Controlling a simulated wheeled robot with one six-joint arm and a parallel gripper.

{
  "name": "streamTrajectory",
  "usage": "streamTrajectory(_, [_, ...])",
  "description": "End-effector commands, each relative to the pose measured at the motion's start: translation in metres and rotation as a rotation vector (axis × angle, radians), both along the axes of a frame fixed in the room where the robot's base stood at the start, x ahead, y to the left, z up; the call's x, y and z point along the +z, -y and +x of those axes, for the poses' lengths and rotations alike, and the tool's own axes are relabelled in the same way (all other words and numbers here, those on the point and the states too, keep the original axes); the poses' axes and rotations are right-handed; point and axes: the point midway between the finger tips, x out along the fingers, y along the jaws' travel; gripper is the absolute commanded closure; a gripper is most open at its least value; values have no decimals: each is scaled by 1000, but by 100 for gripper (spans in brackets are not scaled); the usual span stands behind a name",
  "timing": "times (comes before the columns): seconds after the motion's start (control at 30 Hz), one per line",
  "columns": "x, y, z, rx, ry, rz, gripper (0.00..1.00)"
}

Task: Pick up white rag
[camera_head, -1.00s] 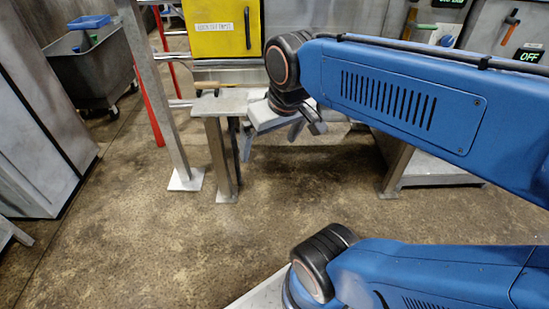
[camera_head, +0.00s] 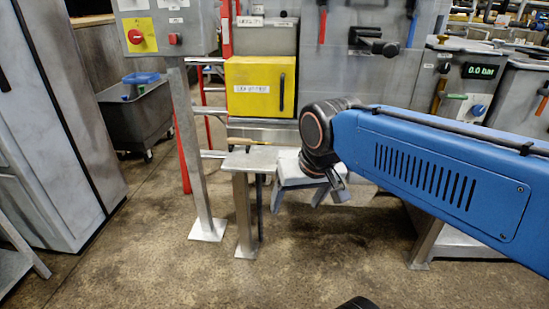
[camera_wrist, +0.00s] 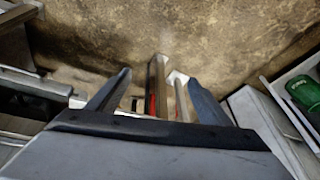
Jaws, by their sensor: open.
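No white rag can be made out in any view. My gripper (camera_head: 328,198) hangs in front of the compactor, just right of a small metal stand, with its fingers pointing down. In the wrist view my gripper (camera_wrist: 155,92) shows two fingers spread apart with nothing between them. Floor and the metal posts show beyond the fingers.
A metal stand (camera_head: 250,159) and a control post (camera_head: 196,160) stand left of my gripper. A yellow panel (camera_head: 262,87) is behind. A grey bin (camera_head: 136,112) is at the back left, near a tall cabinet (camera_head: 55,120). Floor (camera_head: 190,275) in front is clear.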

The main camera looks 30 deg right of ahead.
Motion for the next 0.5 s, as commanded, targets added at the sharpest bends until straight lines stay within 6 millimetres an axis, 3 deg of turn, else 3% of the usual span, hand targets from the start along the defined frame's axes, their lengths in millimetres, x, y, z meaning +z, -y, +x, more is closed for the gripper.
streamTrajectory(0.2, [45,18,55,-354,-66,107,27])
streamTrajectory(0.5, [92,52,131,-856,-144,227,27])
